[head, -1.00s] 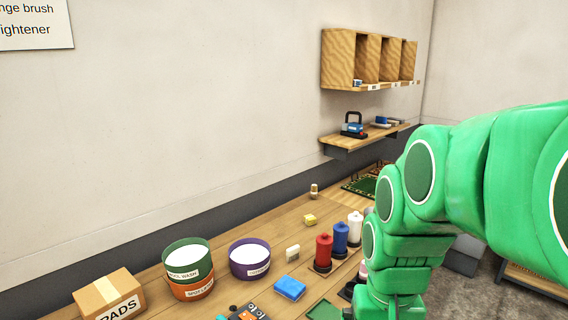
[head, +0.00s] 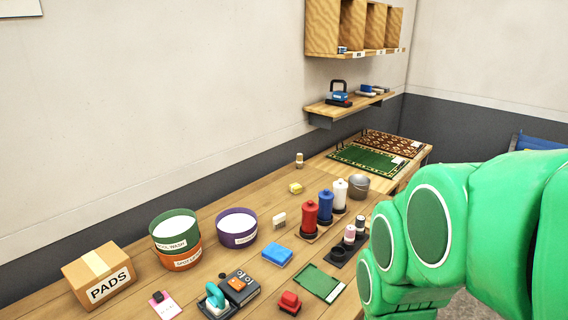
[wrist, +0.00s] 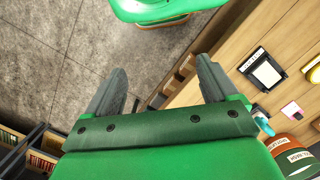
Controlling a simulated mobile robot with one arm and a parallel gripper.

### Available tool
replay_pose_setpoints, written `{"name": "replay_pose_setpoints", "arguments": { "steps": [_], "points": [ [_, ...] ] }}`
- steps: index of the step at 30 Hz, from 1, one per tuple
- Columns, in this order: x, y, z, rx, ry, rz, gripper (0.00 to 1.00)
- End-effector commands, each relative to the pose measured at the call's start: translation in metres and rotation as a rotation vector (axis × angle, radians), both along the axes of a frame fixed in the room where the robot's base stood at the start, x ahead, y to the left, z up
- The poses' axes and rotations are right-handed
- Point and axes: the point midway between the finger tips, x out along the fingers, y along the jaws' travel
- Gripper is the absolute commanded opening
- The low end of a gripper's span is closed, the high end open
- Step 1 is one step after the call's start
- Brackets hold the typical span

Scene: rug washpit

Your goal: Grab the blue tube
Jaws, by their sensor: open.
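A blue tube-like bottle or spool (head: 325,206) stands upright on the wooden bench in the head view. It is between a similar red one (head: 310,217) and a white one (head: 340,193), each on a dark base. No blue tube shows in the wrist view. My gripper (wrist: 160,86) is open and empty in the wrist view, its two dark fingers apart above the grey floor, beside the bench edge. In the head view my green arm fills the right side, and the gripper itself is not visible there.
The bench (head: 140,301) also holds tubs (head: 180,262), a PADS box (head: 98,275), a blue sponge-like block (head: 277,255), a green tray (head: 319,283), a dark holder with small bottles (head: 340,256) and a metal bucket (head: 359,187). A wall shelf (head: 350,106) hangs behind.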

Motion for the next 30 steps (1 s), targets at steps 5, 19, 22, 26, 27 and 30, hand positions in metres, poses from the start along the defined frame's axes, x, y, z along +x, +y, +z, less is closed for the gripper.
{"name": "replay_pose_setpoints", "arguments": {
  "steps": [5,19,22,26,27,30],
  "points": [
    [0.000,0.000,0.013,0.000,-0.001,0.000,0.87],
    [0.026,0.013,0.057,0.040,-0.006,-0.058,0.87],
    [0.039,0.020,0.061,0.064,-0.007,-0.091,0.87],
    [0.060,0.031,0.067,0.102,-0.008,-0.144,0.87],
    [0.069,0.035,0.070,0.116,-0.009,-0.163,0.87],
    [0.092,0.045,0.076,0.157,-0.007,-0.224,0.87]
  ]
}}
